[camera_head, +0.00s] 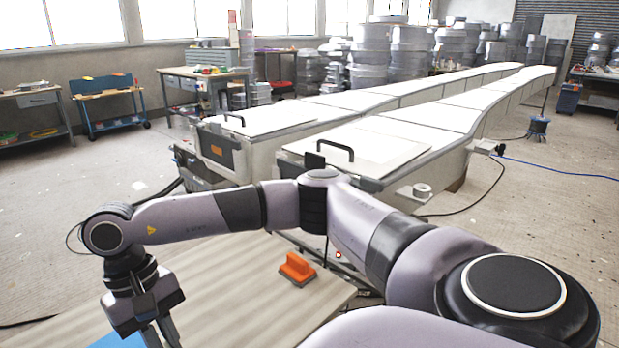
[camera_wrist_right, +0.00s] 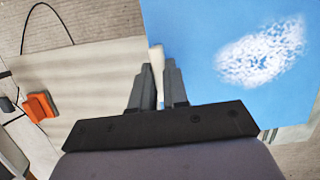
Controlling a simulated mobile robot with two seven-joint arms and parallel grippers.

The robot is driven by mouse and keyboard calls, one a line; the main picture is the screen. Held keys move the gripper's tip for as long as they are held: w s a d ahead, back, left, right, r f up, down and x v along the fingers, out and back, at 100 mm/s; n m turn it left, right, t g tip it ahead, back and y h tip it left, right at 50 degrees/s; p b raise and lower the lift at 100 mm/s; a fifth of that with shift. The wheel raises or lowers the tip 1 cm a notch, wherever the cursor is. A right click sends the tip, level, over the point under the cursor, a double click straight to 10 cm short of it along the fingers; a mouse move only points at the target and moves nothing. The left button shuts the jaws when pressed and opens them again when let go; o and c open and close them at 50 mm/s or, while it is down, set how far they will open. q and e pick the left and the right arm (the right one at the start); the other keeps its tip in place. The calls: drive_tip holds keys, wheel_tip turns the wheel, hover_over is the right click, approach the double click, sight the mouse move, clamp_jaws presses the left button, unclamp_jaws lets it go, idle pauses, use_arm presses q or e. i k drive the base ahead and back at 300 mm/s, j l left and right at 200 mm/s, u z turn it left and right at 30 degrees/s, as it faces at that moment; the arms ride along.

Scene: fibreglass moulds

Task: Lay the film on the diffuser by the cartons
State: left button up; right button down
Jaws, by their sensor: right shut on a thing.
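The film is a blue sheet with a white cloud pattern (camera_wrist_right: 225,75) in the right wrist view. A small blue part of it (camera_head: 120,341) shows at the bottom of the head view. I cannot make out a diffuser or cartons for certain. My left gripper is not in view.
A pale wooden table (camera_head: 225,275) lies below my arm, with an orange block-like object (camera_head: 297,268) near its right side. Two long white-topped moulds (camera_head: 365,147) with black handles stretch away beyond it. Grey stacks (camera_head: 370,55) stand at the back. Floor at left is open.

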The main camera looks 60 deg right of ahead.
sight(366, 144)
drive_tip(key=k+l, duration=0.15)
drive_tip(key=l, duration=0.2)
drive_tip(key=k+l, duration=0.2)
drive_tip(key=l, duration=0.15)
drive_tip(key=k+l, duration=0.15)
drive_tip(key=l, duration=0.25)
drive_tip(key=k+l, duration=0.2)
drive_tip(key=l, duration=0.15)
drive_tip(key=k+l, duration=0.15)
drive_tip(key=l, duration=0.2)
drive_tip(key=k+l, duration=0.2)
drive_tip(key=l, duration=0.15)
